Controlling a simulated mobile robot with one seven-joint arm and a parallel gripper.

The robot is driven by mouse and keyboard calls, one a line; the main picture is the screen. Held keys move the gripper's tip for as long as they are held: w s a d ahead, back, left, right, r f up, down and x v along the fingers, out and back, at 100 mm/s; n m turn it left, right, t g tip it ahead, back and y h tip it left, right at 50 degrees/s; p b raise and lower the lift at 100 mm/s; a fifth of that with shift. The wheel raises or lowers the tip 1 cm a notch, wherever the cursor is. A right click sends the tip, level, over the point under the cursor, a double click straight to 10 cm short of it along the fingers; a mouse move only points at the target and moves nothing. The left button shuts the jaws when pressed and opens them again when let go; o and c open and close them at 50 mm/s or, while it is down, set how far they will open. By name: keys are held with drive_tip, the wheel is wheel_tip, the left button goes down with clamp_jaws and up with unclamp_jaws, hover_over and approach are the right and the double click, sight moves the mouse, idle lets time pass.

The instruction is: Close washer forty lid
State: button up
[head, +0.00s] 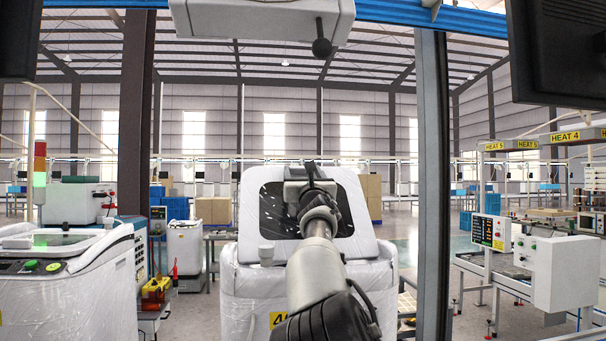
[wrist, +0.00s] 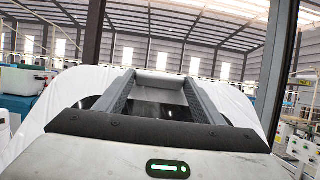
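The washer forty (head: 250,315) is a white machine straight ahead, with a yellow label partly hidden by my arm. Its lid (head: 350,185) stands raised and tilted back, a white frame around a dark window. My gripper (head: 309,178) is in front of the lid's upper middle; I cannot tell whether it touches. In the wrist view the white lid (wrist: 232,103) spreads behind the fingers. My gripper (wrist: 160,84) has its two fingers apart there, with dark window between them and a grey bar across their far ends. I see nothing gripped.
A dark post (head: 433,180) rises just right of the lid. Benches with a white box (head: 562,270) stand at the right. Open floor lies behind, between the machines.

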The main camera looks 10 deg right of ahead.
drive_tip(key=c, duration=0.4)
drive_tip(key=shift+w+f+g+p, duration=0.3)
drive_tip(key=shift+w+p, duration=0.35)
drive_tip(key=shift+p, duration=0.45)
drive_tip(key=shift+c, duration=0.2)
drive_tip(key=shift+w+f+g+p, duration=0.3)
drive_tip(key=shift+w+f+p, duration=0.1)
drive_tip(key=shift+w+p, duration=0.15)
drive_tip(key=w+f+g+p, duration=0.3)
drive_tip(key=w+f+p, duration=0.4)
drive_tip(key=f, duration=0.4)
drive_tip(key=shift+w, duration=0.1)
